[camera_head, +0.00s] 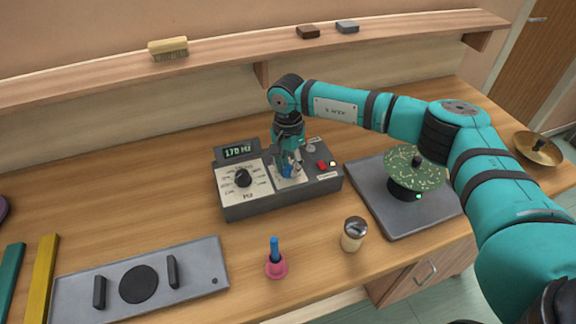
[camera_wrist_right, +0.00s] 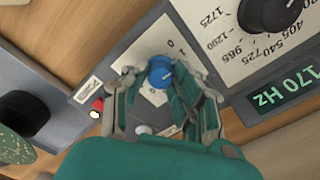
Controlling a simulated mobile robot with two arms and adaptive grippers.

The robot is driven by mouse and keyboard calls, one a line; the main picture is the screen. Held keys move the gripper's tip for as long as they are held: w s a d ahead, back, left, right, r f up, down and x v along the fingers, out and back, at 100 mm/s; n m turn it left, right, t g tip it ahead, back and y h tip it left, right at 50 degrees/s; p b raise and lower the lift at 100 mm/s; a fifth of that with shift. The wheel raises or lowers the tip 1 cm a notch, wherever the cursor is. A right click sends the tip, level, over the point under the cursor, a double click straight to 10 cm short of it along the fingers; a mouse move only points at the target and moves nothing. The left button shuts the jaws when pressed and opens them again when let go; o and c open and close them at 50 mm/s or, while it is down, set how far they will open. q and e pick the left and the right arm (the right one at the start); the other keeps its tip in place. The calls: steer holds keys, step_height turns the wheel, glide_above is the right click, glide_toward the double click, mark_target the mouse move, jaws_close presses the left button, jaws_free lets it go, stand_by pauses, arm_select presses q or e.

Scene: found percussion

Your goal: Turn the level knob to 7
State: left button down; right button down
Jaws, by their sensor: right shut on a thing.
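The level knob is a small blue knob (camera_wrist_right: 160,70) on a white dial plate of the grey control box (camera_head: 290,196). In the head view only a bit of the blue knob (camera_head: 286,171) shows between my fingers. My right gripper (camera_head: 290,168) points down over it, shut on the knob, one finger on each side in the wrist view. A few scale digits show around the knob, but much of the scale is hidden by the fingers. I cannot read clearly which number the knob points to. My left gripper is not in view.
A black frequency knob (camera_head: 243,178) and a display (camera_head: 238,151) reading 170 Hz sit left on the box. A red switch (camera_head: 322,165) is to the right. A green speckled plate (camera_head: 417,168), a shaker (camera_head: 354,234) and a pink bell (camera_head: 275,265) stand nearby.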

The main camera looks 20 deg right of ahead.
steer(key=m+b, duration=0.2)
steer(key=m, duration=0.1)
steer(key=shift+f+b, duration=0.15)
steer(key=shift+b, duration=0.15)
steer(key=m+b, duration=0.3)
steer(key=m, duration=0.1)
steer(key=shift+m, duration=0.4)
steer(key=m+b, duration=0.2)
steer(key=m, duration=0.2)
steer(key=shift+m, duration=0.3)
steer(key=m+b, duration=0.2)
steer(key=m, duration=0.2)
steer(key=shift+r, duration=0.2)
steer(key=m+b, duration=0.1)
steer(key=m, duration=0.4)
steer(key=m+b, duration=0.1)
steer(key=m, duration=0.3)
steer(key=shift+r+m, duration=0.1)
steer(key=shift+m, duration=0.2)
steer(key=m+b, duration=0.1)
steer(key=m, duration=0.3)
steer(key=shift+w, duration=0.1)
steer(key=m, duration=0.4)
steer(key=shift+m, duration=0.6)
